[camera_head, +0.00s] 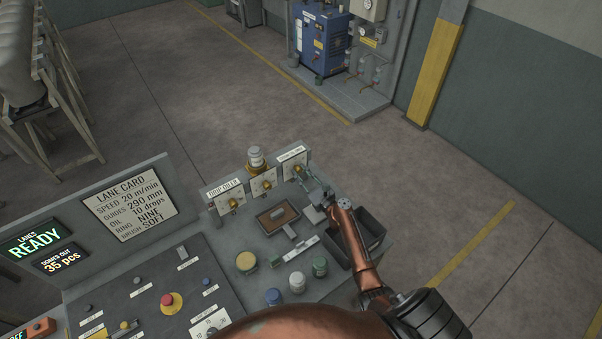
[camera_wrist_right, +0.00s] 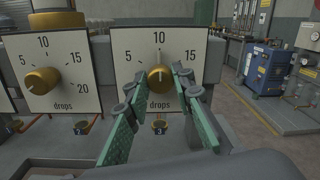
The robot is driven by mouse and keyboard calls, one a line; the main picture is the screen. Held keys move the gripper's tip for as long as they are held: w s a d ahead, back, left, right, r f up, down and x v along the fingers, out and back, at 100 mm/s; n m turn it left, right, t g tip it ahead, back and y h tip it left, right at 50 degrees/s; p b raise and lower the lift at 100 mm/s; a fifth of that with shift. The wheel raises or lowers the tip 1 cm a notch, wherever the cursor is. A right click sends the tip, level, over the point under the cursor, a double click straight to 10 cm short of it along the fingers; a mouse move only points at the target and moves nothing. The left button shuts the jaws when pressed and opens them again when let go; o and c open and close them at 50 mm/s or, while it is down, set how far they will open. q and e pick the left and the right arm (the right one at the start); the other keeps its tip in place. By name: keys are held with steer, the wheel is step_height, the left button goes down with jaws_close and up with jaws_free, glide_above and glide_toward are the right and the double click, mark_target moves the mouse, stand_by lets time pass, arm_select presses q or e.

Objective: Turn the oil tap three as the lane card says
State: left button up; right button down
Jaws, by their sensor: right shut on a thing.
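The oil tap three (camera_wrist_right: 160,78) is a round brass knob on a white dial marked 5, 10, 15 and "drops". Its dark pointer line appears to face up, toward 10. In the head view this tap (camera_head: 297,169) is the rightmost of three on the console's back edge. My right gripper (camera_wrist_right: 158,82) has its green-padded fingers on both sides of the knob, shut on it. It also shows in the head view (camera_head: 313,189). The lane card (camera_head: 129,205) reads speed 20 m/min, guides 290 mm, oil 10 drops, ring nine, brush soft. My left gripper is not in view.
A neighbouring brass tap (camera_wrist_right: 42,80) sits on its own dial at left. On the console are a brown tray (camera_head: 278,218), several round containers and a dark bin (camera_head: 371,228). A screen (camera_head: 35,240) reads READY. A blue machine (camera_head: 322,42) stands far behind.

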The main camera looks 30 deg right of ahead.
steer(key=c, duration=1.7)
jaws_free()
steer(key=shift+o, duration=0.2)
steer(key=s, duration=0.7)
steer(key=shift+s+d+f, duration=0.2)
steer(key=shift+s+f, duration=0.05)
